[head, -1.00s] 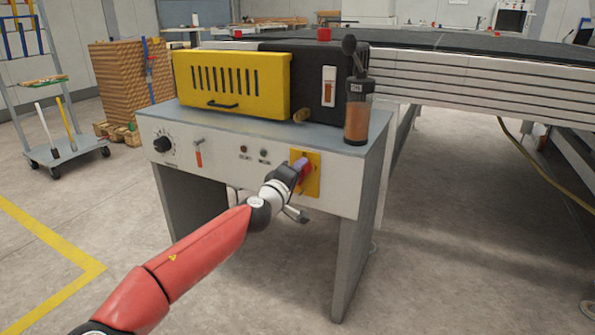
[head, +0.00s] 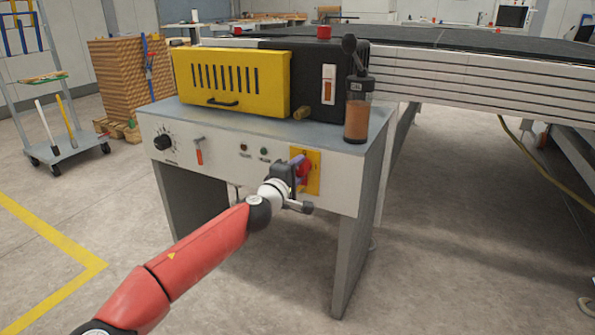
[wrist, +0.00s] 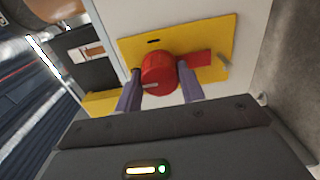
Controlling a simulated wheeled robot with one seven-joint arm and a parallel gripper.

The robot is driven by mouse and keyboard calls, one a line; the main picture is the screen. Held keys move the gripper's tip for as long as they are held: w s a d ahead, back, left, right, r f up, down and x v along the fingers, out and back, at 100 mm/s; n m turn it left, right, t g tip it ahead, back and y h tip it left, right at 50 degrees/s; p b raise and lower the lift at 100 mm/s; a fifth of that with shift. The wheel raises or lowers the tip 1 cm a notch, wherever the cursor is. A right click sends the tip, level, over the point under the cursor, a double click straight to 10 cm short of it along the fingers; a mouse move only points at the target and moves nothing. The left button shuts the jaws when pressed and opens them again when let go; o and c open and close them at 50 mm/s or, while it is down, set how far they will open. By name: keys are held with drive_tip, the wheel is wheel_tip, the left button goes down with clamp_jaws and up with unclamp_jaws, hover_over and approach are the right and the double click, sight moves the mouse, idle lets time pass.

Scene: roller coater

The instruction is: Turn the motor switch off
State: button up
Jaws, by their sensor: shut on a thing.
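The motor switch is a red rotary knob (head: 304,168) on a yellow plate (head: 315,180), at the right of the grey cabinet's front panel. In the wrist view the red knob (wrist: 157,75) sits between my purple fingers, with a red bar reaching right from it across the yellow plate (wrist: 220,35). My gripper (head: 298,171) is at the switch, shut on the knob; it also shows in the wrist view (wrist: 160,80). The fingers hide part of the knob's sides. I cannot read any position marks on the plate.
A yellow slotted cover (head: 232,80) and an amber jar (head: 357,120) stand on the cabinet top. The floor in front is clear.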

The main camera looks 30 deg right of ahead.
drive_tip(key=o, duration=1)
drive_tip(key=v, duration=0.7)
drive_tip(key=shift+s+a, duration=0.25)
drive_tip(key=shift+a, duration=0.1)
